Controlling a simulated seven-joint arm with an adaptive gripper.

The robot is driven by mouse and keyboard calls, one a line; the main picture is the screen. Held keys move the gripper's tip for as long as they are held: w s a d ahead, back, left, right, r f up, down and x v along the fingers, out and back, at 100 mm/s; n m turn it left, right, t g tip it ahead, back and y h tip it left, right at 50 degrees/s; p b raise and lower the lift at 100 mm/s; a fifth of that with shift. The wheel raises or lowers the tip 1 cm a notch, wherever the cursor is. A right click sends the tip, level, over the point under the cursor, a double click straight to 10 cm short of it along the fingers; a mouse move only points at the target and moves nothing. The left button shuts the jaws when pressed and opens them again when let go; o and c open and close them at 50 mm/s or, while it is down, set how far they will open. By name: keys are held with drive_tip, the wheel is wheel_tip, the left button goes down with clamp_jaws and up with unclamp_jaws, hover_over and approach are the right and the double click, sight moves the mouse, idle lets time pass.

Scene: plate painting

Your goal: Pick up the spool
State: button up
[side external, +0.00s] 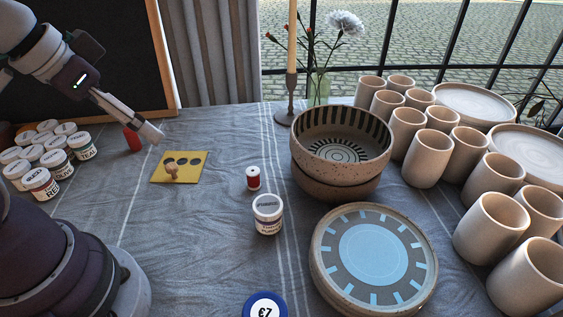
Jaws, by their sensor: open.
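A small spool (253,179) with a white top and red body stands upright on the grey cloth, left of the stacked bowls. My gripper (158,135) is at the upper left, above the cloth near the yellow card, well apart from the spool. It is open, and nothing shows between its fingers. Its fingers look small and seen from the side here.
A paint jar (268,214) stands just in front of the spool. Stacked bowls (341,140) and a painted plate (373,258) are to the right. A yellow card (192,176) with dark holes lies left of it. Several jars (40,183) stand at the far left.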

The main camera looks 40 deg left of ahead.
drive_tip(key=m+g, duration=0.6)
drive_tip(key=m, duration=1.6)
hover_over(253, 170)
drive_tip(key=f, duration=0.9)
drive_tip(key=shift+w+f, duration=0.15)
drive_tip(key=shift+w, duration=0.1)
drive_tip(key=f, duration=1)
drive_tip(key=shift+s, duration=0.25)
drive_tip(key=c, duration=0.9)
